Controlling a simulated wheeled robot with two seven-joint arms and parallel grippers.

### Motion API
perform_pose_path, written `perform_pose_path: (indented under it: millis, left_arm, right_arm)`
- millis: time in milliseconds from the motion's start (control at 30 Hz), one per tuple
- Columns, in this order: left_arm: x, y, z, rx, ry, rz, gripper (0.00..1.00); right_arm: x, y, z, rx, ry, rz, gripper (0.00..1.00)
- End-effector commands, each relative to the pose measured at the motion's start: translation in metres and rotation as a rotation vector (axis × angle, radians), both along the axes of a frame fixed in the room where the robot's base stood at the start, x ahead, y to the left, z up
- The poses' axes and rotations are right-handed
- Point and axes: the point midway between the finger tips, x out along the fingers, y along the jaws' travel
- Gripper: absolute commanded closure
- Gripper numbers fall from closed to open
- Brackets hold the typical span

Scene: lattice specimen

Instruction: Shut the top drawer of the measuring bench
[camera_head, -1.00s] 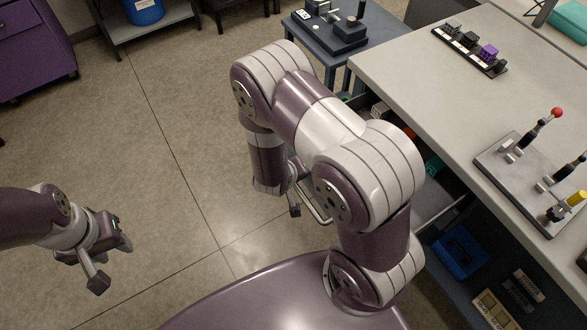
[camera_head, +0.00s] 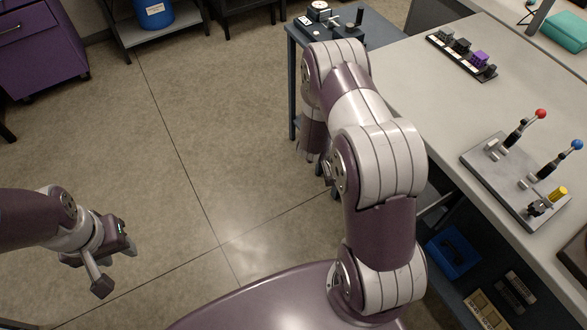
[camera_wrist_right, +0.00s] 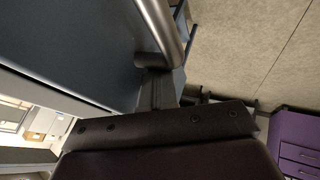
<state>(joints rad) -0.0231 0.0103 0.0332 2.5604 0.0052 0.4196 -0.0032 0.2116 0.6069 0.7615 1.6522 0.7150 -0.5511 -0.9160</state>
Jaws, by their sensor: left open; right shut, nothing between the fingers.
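The measuring bench (camera_head: 420,75) stands on the right in the head view, with a pale grey top. Its top drawer is mostly hidden behind my right arm; only a pale strip (camera_head: 436,205) shows beside the arm, so how far it stands out is unclear. In the right wrist view a blue-grey front (camera_wrist_right: 75,40) and a silver bar handle (camera_wrist_right: 162,30) are close up. My right gripper (camera_wrist_right: 160,90) is shut and empty, its fingers at the handle's end; contact is unclear. My left gripper (camera_head: 112,268) is open and empty over the floor, far from the bench.
A lever fixture (camera_head: 500,185) and a block rack (camera_head: 461,56) stand on the bench top. A blue bin (camera_head: 452,252) sits lower in the bench. A small side table (camera_head: 380,28) stands behind my right arm. A purple cabinet (camera_head: 40,50) is far left. The middle floor is clear.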

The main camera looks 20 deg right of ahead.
Motion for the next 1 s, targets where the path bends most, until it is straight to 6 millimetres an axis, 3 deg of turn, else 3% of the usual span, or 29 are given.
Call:
perform_pose_path:
  millis: [200, 500, 700, 1000]
  left_arm:
    - [0.0, 0.0, -0.003, 0.0, 0.0, 0.0, 0.6]
    - [0.0, 0.0, -0.008, 0.0, 0.0, 0.0, 0.6]
    - [0.0, 0.0, -0.01, 0.0, 0.0, 0.0, 0.6]
    - [0.0, 0.0, -0.01, 0.0, 0.0, 0.0, 0.6]
  right_arm:
    - [0.003, -0.06, -0.002, 0.0, 0.001, -0.005, 1.0]
    - [0.009, -0.121, -0.002, 0.0, 0.0, -0.002, 1.0]
    - [0.011, -0.144, -0.001, -0.001, 0.001, -0.001, 1.0]
    - [0.012, -0.155, -0.001, 0.0, 0.001, 0.0, 1.0]
